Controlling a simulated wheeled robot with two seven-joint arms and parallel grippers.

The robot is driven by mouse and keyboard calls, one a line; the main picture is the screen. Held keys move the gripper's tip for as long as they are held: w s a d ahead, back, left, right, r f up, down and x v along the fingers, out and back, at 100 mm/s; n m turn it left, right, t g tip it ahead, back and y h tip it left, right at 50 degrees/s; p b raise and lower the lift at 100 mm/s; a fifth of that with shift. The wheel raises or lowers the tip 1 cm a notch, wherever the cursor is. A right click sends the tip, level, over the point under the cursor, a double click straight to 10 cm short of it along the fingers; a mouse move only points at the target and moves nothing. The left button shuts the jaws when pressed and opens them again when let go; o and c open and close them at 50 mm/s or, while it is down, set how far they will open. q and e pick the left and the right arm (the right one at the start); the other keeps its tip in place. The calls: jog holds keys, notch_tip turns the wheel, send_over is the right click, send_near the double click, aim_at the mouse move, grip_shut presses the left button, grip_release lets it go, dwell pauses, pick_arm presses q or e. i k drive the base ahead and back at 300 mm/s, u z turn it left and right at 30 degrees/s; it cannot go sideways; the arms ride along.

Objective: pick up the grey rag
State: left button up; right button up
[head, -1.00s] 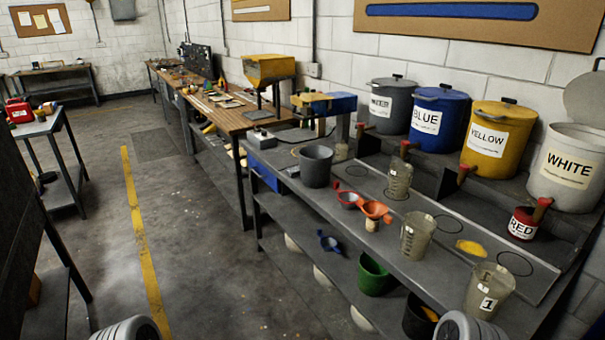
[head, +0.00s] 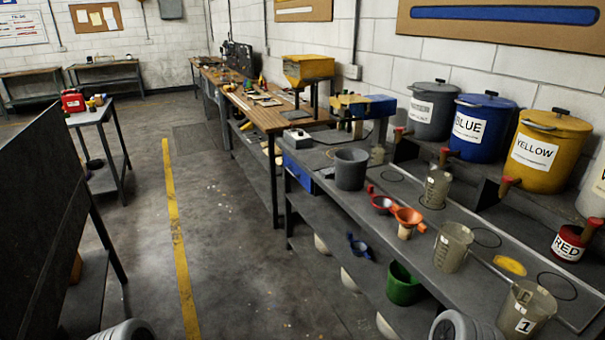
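I cannot make out a grey rag in the head view. Small items lie on the wooden workbench (head: 262,114) in the middle distance, too small to tell whether one is a rag. Neither gripper is in view. Only rounded grey parts of my own arms show at the bottom edge, left and right of the middle.
A grey paint bench (head: 404,262) runs along the right, with a grey bucket (head: 351,170), funnels and measuring cups. Labelled drums, including a blue drum (head: 482,125), stand behind. A dark panel (head: 45,225) stands at left. The floor (head: 235,270) between, with a yellow line (head: 176,235), is clear.

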aim_at(329, 173)
jog(key=u, duration=0.65)
jog(key=i, duration=3.25)
jog(key=z, duration=2.35)
